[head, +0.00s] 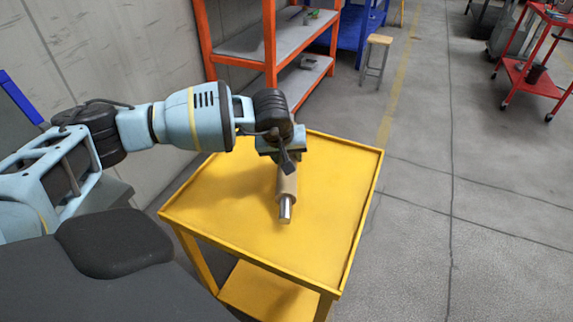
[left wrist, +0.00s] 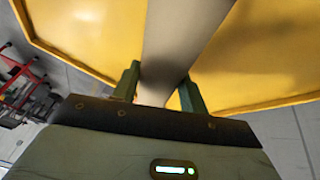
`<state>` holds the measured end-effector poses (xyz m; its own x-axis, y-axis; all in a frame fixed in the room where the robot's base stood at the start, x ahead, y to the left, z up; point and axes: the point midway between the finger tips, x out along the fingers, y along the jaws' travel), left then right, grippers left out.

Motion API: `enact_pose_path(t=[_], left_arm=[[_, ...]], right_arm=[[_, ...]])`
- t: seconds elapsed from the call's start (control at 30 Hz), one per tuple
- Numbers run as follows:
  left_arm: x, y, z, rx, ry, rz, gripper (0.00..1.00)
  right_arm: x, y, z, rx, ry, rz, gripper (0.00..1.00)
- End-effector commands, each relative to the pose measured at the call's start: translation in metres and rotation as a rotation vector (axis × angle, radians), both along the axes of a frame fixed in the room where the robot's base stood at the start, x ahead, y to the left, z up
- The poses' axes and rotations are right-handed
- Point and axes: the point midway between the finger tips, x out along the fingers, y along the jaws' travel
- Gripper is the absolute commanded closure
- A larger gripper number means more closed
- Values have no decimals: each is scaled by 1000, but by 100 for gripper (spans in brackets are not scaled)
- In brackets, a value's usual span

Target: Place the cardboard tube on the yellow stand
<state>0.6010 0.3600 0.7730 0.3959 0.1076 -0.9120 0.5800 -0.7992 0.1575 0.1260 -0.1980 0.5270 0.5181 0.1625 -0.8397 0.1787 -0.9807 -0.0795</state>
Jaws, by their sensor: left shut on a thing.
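My left gripper (head: 285,160) is shut on the tube, above the middle of the stand's top. In the left wrist view the tube (left wrist: 182,35) runs between the two green fingers of the gripper (left wrist: 160,88), with the yellow top (left wrist: 85,35) behind it. I cannot tell whether the tube touches the stand. The tube's far end is hidden behind the gripper in the head view. My right gripper is out of view.
The stand's top has a low raised rim and is otherwise bare. An orange shelf rack (head: 268,45) stands behind it, near a wooden-topped stool (head: 378,40). A red cart (head: 535,75) is at the far right. The floor right of the stand is clear.

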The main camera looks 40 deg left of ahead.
Motion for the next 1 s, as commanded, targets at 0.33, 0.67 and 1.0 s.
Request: enact_pose_path(t=[0.33, 0.67, 1.0], left_arm=[[0, 0, -32, 0, -1, 2, 97], [0, 0, -35, -1, 0, 2, 96], [-1, 0, -36, 0, 2, 2, 35]], right_arm=[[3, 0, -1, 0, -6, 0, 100], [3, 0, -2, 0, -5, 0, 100], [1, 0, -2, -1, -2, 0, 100]])
